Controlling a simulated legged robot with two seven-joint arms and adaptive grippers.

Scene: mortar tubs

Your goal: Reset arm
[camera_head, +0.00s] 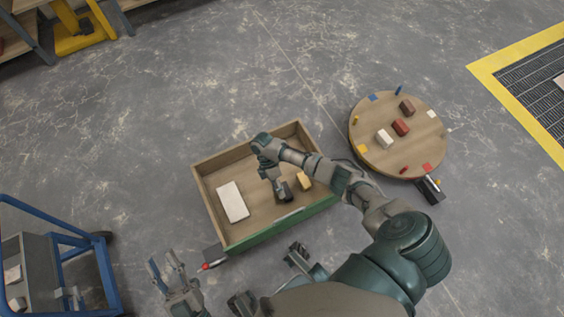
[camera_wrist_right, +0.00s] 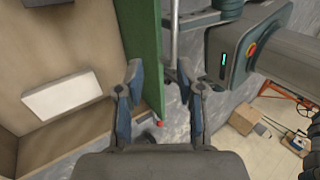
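My right arm reaches over a wooden tub with a green front wall (camera_head: 262,236). In the head view my right gripper (camera_head: 281,190) hangs over the tub, small and partly blurred.
A white slab (camera_head: 232,202) and a yellowish block (camera_head: 304,181) lie in the tub. A round wooden table (camera_head: 385,165) with several blocks stands to the right. A blue cart (camera_head: 75,245) is at the left. The floor behind the tub is clear.

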